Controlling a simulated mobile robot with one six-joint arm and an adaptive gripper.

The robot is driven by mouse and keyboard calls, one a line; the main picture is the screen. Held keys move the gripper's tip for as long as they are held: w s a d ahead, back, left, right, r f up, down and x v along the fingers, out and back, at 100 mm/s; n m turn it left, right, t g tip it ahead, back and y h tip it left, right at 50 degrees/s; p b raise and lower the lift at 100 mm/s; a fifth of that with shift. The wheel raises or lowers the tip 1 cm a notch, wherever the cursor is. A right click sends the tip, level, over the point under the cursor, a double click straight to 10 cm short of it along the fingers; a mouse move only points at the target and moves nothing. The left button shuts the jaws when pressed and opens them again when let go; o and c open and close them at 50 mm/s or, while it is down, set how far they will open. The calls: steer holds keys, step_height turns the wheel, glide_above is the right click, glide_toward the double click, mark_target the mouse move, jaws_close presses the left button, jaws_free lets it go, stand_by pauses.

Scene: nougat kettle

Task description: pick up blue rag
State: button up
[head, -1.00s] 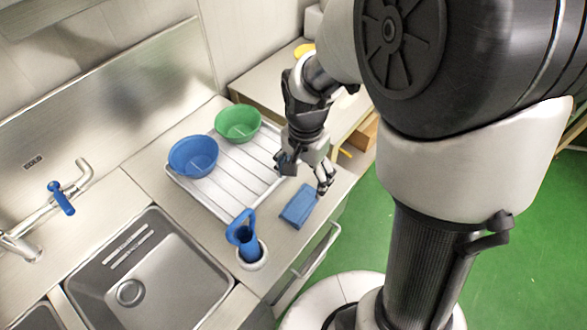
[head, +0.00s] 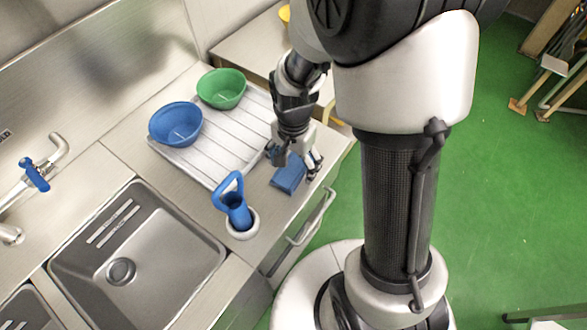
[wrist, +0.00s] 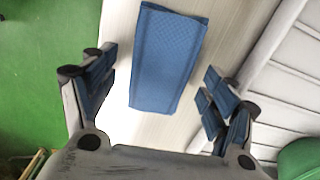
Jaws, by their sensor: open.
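The blue rag (head: 288,178) is a folded rectangle lying flat on the steel counter, near its front edge and right of the draining rack. In the wrist view the rag (wrist: 168,58) lies ahead of my gripper, between the lines of its two fingers. My gripper (head: 293,158) is above the rag's far end in the head view and hides part of it. In the wrist view my gripper (wrist: 158,98) is open and empty, with blue pads on its fingers. The rag is apart from the fingers there.
A draining rack (head: 225,145) holds a blue bowl (head: 175,125) and a green bowl (head: 221,88). A blue-handled tool (head: 234,203) stands in a white holder (head: 243,228) near the rag. The sink (head: 135,255) with its tap (head: 35,174) is at left. A drawer handle (head: 308,218) juts from the counter front.

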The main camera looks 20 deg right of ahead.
mark_target(293, 167)
steer(key=shift+r, duration=0.1)
steer(key=shift+c, duration=0.2)
steer(key=c, duration=1.1)
step_height(293, 167, up, 20)
steer(key=p, duration=0.7)
